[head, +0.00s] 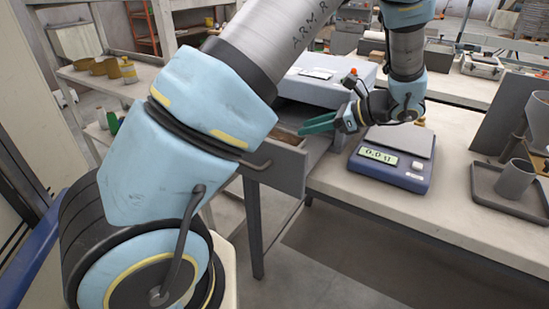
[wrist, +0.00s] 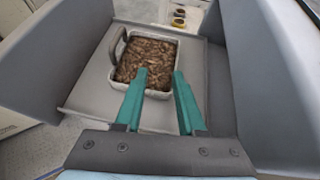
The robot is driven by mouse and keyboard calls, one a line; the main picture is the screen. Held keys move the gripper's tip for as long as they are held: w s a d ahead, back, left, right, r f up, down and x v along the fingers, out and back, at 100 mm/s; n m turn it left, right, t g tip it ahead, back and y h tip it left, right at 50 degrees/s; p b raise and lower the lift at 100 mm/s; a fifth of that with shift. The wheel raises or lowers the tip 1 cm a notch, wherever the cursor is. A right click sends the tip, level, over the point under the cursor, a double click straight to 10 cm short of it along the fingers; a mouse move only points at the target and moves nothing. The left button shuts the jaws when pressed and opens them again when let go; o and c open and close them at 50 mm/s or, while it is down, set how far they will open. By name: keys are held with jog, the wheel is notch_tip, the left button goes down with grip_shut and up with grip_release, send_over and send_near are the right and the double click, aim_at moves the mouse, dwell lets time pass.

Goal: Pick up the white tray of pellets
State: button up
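The white tray of pellets (wrist: 164,92) is a small white rectangular container filled with brown pellets (wrist: 150,58). It sits on the grey metal floor of an open drawer (wrist: 95,95), with a dark curved handle at its left end. My gripper (wrist: 160,76) has two teal fingers, spread apart, reaching over the near part of the tray with nothing held between them. In the head view my gripper (head: 316,125) is at the open drawer (head: 275,168); the tray shows only as a brown strip, mostly hidden by the drawer wall and my arm.
A blue scale (head: 392,160) reading 0.0 g stands right of the drawer. A grey tray with a grey cup (head: 515,178) is at the far right. A grey-topped machine (head: 325,78) stands behind the drawer. Yellow cups (head: 105,66) are on the left shelf. High drawer walls flank my gripper.

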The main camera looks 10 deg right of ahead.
aim_at(289, 131)
jog(key=d+t, duration=0.1)
jog(key=d+f+m, duration=0.1)
jog(key=d, duration=0.1)
jog(key=shift+d+f+m+t+b, duration=0.1)
jog(key=shift+d+m+t+b, duration=0.05)
jog(key=shift+m+t+b, duration=0.2)
jog(key=shift+w, duration=0.1)
jog(key=p+x, duration=0.1)
jog(key=x, duration=0.2)
jog(key=p+x, duration=0.1)
jog(key=x, duration=0.2)
jog(key=p+x, duration=0.2)
jog(key=x, duration=0.1)
jog(key=shift+w+a, duration=0.2)
jog(key=shift+a, duration=0.15)
jog(key=shift+w+a, duration=0.2)
grip_shut()
dwell(0.4)
